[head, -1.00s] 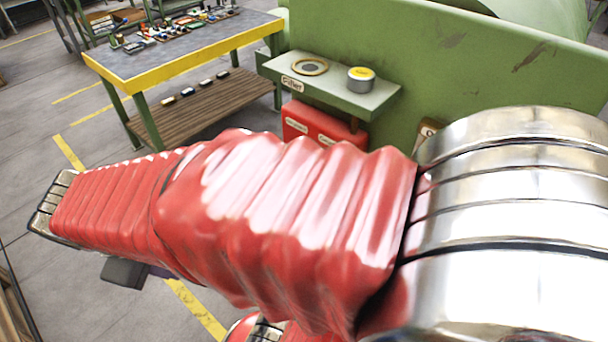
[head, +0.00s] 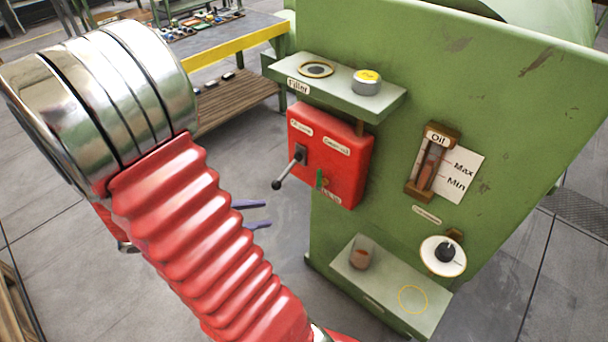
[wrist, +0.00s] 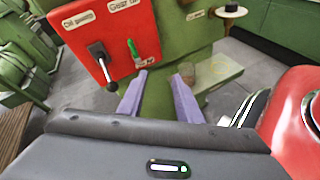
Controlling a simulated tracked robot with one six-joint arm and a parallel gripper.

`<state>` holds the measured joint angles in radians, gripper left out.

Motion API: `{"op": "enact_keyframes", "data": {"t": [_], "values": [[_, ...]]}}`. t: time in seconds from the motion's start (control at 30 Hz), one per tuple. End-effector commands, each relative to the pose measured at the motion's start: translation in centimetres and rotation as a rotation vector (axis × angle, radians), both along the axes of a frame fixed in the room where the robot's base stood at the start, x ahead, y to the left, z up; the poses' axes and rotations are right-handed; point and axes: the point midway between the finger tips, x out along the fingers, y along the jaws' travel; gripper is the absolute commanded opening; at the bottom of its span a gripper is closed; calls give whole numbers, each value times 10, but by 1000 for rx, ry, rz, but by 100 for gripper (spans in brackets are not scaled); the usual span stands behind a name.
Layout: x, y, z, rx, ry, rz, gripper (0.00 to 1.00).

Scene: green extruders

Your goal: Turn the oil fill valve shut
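The red box (head: 347,178) on the green machine carries a black-knobbed lever (head: 290,168) and a small green handle (head: 321,180). A white round handwheel (head: 441,256) with a dark hub sits lower right; labels are too small to tell which control is the oil fill valve. In the wrist view, the lever (wrist: 102,62) hangs down at left and the green handle (wrist: 133,50) is tilted. My gripper (head: 267,213) has purple fingers, left of and below the box, partly hidden by my arm. In the wrist view, my gripper (wrist: 160,80) is open and empty, apart from the controls.
An oil gauge (head: 430,165) marked Max and Min is above the wheel. A lower shelf (head: 405,275) holds a brownish cup (head: 362,253).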

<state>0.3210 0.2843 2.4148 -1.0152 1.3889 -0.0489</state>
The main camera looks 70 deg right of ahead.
Motion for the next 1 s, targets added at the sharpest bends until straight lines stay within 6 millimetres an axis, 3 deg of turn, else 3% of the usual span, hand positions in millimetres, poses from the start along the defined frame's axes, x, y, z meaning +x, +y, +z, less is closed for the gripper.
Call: {"op": "enact_keyframes", "data": {"t": [0.5, 1.0], "values": [[-6, -68, -37, -76, 454, 182, 32], [-5, -78, -45, -84, 522, 224, 32]]}}
